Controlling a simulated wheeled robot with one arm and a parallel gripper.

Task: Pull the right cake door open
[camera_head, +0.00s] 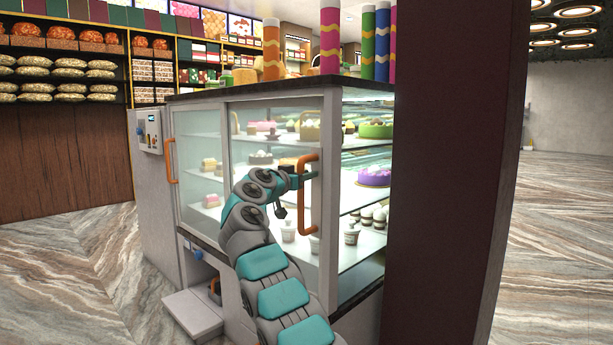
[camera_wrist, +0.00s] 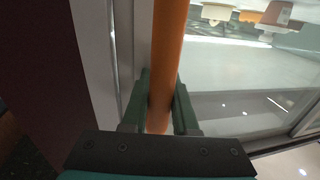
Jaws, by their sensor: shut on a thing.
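The right cake door (camera_head: 265,225) is a grey-framed glass panel on the display case, with a vertical orange handle (camera_head: 308,222) near its right edge. The door looks shut or nearly so; I cannot tell whether a small gap shows. My gripper (camera_head: 311,176) is at the handle's middle, reaching in from the left. In the wrist view, my gripper's green fingers (camera_wrist: 160,105) stand on both sides of the orange handle (camera_wrist: 170,40) and are shut on it. The door's pale frame shows left of the handle in that view.
The left door (camera_head: 198,180) has its own orange handle (camera_head: 171,160). Cakes stand on glass shelves inside. Striped tubes (camera_head: 330,40) stand on top of the case. A dark pillar (camera_head: 455,170) rises close on the right. A grey step (camera_head: 193,312) juts out at the lower left.

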